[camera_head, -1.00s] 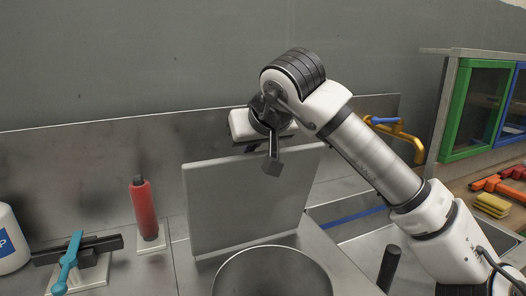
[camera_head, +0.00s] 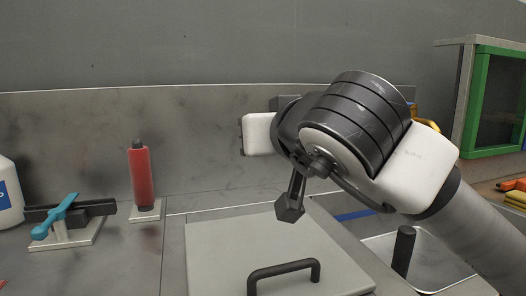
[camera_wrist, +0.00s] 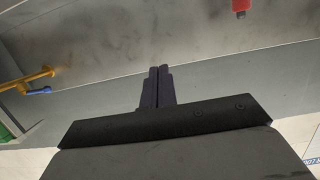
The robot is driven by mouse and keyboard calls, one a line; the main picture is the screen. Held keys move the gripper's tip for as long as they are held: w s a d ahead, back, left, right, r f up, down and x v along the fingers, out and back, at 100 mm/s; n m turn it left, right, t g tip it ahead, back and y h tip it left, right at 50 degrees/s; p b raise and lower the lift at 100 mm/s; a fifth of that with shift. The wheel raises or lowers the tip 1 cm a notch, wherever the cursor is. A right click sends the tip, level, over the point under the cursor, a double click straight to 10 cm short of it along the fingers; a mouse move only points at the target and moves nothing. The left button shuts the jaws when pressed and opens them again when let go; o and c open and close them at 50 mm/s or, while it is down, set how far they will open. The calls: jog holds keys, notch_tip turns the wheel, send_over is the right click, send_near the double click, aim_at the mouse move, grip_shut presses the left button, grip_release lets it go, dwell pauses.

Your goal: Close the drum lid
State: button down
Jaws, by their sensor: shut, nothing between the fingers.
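The drum lid (camera_head: 225,250) is a pale grey square plate with a black bar handle (camera_head: 285,270). In the head view it lies down, looking flat, and covers the place of the round drum opening, which is hidden. I cannot tell whether its edge is fully seated. My gripper (camera_wrist: 158,72) shows in the wrist view with its two dark fingers together and nothing between them.
A white container (camera_head: 8,195) is at the far left. The wall is close behind.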

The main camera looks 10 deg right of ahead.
aim_at(285, 264)
jog(key=s+f+t+b, duration=0.1)
jog(key=s+f+b, duration=0.1)
jog(key=f+b, duration=0.1)
jog(key=s+d+f+t+b, duration=0.1)
jog(key=s+f+t+b, duration=0.1)
jog(key=b, duration=0.3)
jog(key=s+f+t+b, duration=0.1)
jog(key=s+f+b, duration=0.2)
jog(key=f+b, duration=0.1)
jog(key=shift+s+d+f+y+b, duration=0.25)
jog(key=shift+s+y+b, duration=0.15)
jog(key=shift+b, duration=0.15)
jog(key=shift+s+d+f+b, duration=0.1)
jog(key=shift+s+f+b, duration=0.35)
jog(key=shift+f+b, duration=0.2)
jog(key=shift+r, duration=0.15)
